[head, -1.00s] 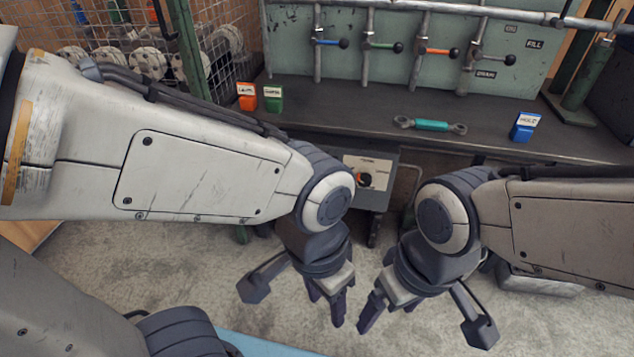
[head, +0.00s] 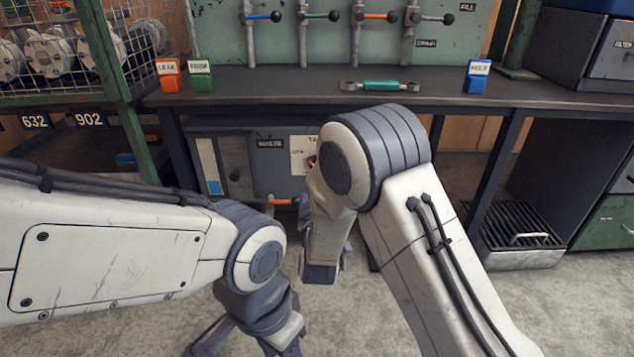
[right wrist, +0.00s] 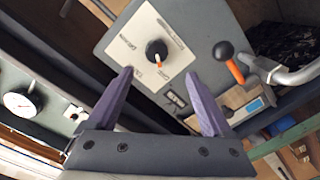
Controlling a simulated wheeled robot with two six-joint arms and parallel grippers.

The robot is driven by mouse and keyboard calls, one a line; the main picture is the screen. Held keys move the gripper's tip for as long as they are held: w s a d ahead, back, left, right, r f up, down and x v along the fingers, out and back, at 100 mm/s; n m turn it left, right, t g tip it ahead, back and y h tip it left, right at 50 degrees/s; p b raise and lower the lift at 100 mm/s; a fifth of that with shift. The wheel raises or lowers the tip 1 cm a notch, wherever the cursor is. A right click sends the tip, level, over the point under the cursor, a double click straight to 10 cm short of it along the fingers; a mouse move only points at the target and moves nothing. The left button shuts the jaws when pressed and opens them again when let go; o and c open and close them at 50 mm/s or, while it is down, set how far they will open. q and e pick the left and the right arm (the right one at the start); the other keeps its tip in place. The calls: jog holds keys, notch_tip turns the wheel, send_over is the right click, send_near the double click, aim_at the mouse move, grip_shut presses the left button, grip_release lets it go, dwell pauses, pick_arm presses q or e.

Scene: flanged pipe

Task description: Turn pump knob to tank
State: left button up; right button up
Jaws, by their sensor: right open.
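The pump unit (head: 255,150) is a grey box under the bench, with a white label plate (head: 299,150). My right arm hides most of its knob in the head view. In the right wrist view the black round knob (right wrist: 157,50) sits on the white plate (right wrist: 135,38), its orange mark toward the bottom of the picture. The plate's lettering is too small to read surely. My right gripper (right wrist: 160,73) is open, its purple fingertips on either side of the knob's line and apart from it. My left gripper (head: 280,335) hangs low, its fingertips cut off by the picture's bottom edge.
Above is the bench (head: 300,97) with a wrench (head: 380,86) and orange, green and blue tags. Valve levers (head: 320,15) line the wall panel. An orange-and-black lever (right wrist: 230,60) and a pipe (right wrist: 290,75) lie near the knob. Bench legs flank the unit.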

jog(key=w+b, duration=0.6)
jog(key=w, duration=0.4)
jog(key=shift+w+d, duration=0.2)
jog(key=shift+w, duration=0.15)
grip_shut()
